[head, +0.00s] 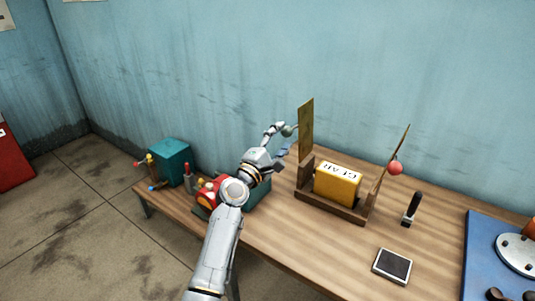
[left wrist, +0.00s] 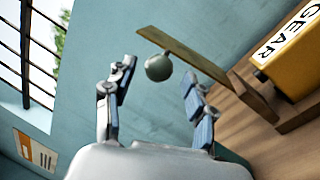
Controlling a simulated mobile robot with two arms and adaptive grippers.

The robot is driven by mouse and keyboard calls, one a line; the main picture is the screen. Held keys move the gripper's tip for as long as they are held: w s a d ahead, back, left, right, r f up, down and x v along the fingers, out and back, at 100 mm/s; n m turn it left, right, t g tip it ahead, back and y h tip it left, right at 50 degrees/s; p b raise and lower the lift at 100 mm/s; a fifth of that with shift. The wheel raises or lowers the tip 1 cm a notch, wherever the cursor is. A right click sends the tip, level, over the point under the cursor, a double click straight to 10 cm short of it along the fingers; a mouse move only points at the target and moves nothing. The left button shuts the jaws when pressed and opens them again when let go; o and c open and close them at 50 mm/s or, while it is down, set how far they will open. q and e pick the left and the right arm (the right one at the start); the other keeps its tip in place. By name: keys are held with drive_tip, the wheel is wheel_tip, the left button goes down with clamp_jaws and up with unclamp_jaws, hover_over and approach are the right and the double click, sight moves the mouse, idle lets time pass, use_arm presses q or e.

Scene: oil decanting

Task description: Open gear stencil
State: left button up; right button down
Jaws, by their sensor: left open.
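A yellow block labelled GEAR (head: 338,186) sits in a wooden holder (head: 330,207) on the table; it also shows in the left wrist view (left wrist: 296,55). A flat brass-coloured plate (head: 306,126) stands upright at the holder's left end and bears a grey-green knob (head: 288,131). At the right end, a second plate (head: 394,155) with a red knob (head: 395,168) leans outward. My left gripper (head: 279,143) is open at the green knob. In the left wrist view the knob (left wrist: 158,67) appears between the open fingers, with no clear contact. My right gripper is not in view.
A teal box (head: 170,162) with coloured knobs stands at the table's left end. Red and teal items lie partly behind my left arm. A black-handled item (head: 411,208), a dark flat pad (head: 392,266) and a blue board (head: 490,250) are at right. A wall stands behind.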

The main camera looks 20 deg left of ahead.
use_arm(q)
drive_tip(key=v, duration=0.8)
drive_tip(key=shift+s+a, duration=0.2)
drive_tip(key=shift+s, duration=0.15)
drive_tip(key=shift+f, duration=0.15)
